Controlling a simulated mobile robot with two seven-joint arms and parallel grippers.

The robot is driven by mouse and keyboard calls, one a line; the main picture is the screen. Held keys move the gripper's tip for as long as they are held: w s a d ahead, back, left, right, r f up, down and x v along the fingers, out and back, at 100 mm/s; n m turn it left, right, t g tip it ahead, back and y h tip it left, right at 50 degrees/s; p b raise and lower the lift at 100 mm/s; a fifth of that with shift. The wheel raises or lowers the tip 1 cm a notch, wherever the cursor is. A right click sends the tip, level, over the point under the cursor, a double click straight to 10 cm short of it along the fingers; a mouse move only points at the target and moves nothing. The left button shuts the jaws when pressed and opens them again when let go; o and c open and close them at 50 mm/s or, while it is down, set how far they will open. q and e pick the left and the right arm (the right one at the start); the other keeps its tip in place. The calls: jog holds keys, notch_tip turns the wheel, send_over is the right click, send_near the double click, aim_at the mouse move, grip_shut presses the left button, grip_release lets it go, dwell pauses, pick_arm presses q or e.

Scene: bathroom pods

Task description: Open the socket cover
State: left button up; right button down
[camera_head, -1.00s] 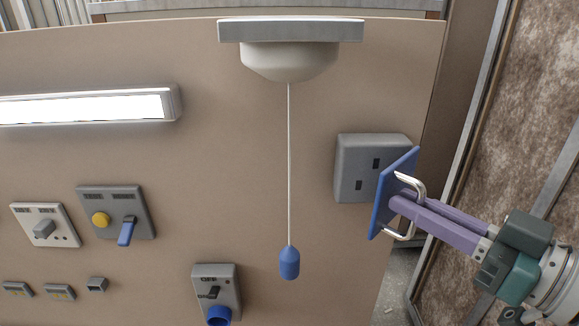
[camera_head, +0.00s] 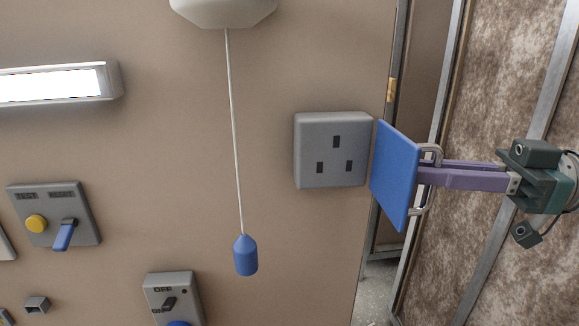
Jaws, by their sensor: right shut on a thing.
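The grey socket (camera_head: 333,150) is on the brown wall panel, with its three slots in full view. Its blue cover (camera_head: 394,177) stands swung out at the socket's right edge, with its inner face towards the socket side. A metal handle (camera_head: 431,155) is on the cover's far side. My right gripper (camera_head: 428,174) comes in from the right, its purple fingers closed together at the handle. Its fingertips are partly hidden behind the cover. My left gripper is not in view.
A pull cord with a blue end (camera_head: 246,255) hangs left of the socket. A switch box with a yellow button (camera_head: 36,224) and a lit lamp (camera_head: 52,84) are further left. A metal-framed brown panel (camera_head: 510,80) stands behind my right arm.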

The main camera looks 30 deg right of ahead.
jog(key=shift+w+d, duration=0.1)
jog(key=shift+d, duration=0.3)
jog(key=c, duration=1.2)
grip_release()
jog(key=b+v, duration=0.1)
jog(key=v, duration=0.8)
jog(key=shift+s+d+b, duration=0.3)
